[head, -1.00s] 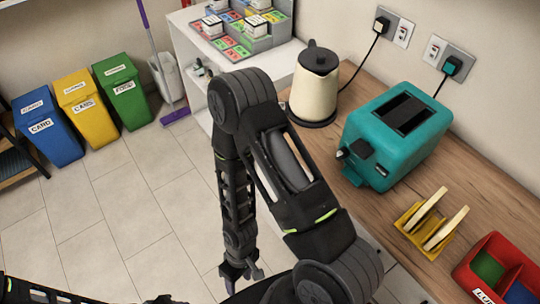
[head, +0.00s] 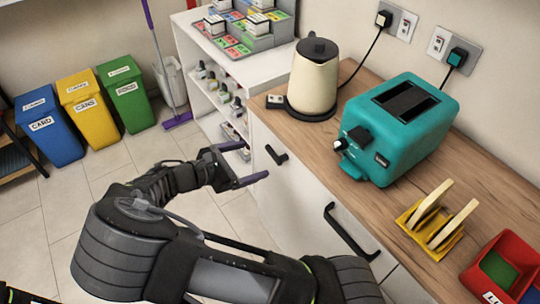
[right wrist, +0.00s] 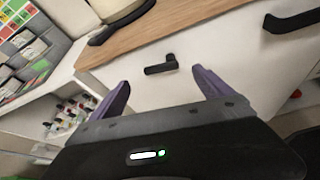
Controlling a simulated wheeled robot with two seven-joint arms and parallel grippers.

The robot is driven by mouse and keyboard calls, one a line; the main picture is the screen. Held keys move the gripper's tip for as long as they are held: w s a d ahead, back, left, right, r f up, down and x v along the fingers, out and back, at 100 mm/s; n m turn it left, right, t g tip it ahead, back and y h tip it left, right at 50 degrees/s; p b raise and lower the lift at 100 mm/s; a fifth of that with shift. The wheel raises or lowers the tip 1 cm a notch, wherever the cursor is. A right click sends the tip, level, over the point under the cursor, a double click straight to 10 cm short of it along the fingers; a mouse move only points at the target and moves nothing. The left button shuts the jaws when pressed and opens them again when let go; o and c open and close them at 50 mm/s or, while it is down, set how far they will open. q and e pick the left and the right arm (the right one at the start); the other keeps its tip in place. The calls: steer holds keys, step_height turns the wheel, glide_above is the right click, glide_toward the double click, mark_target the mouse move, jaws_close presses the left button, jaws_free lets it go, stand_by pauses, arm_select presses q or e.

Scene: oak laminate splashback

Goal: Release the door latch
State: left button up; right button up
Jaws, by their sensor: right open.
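The door latch (head: 276,154) is a small black lever on the white cabinet door (head: 295,190) below the wooden worktop. In the right wrist view the latch (right wrist: 161,65) lies nearly level, just beyond and between the fingertips. My right gripper (head: 252,162) is open and empty, with its purple fingers pointing at the door just left of the latch in the head view. It also shows in the right wrist view (right wrist: 162,82), apart from the latch. My left gripper is out of view.
A black bar handle (head: 350,232) is on the front right of the latch. A cream kettle (head: 314,80), teal toaster (head: 400,130) and yellow rack (head: 430,240) stand on the worktop (head: 375,205). A white shelf unit (head: 190,45) with small items adjoins at left.

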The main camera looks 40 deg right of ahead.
mark_target(272, 154)
steer(key=shift+d, duration=0.15)
steer(key=x, duration=0.7)
steer(key=shift+d+f, duration=0.2)
steer(key=shift+d, duration=0.05)
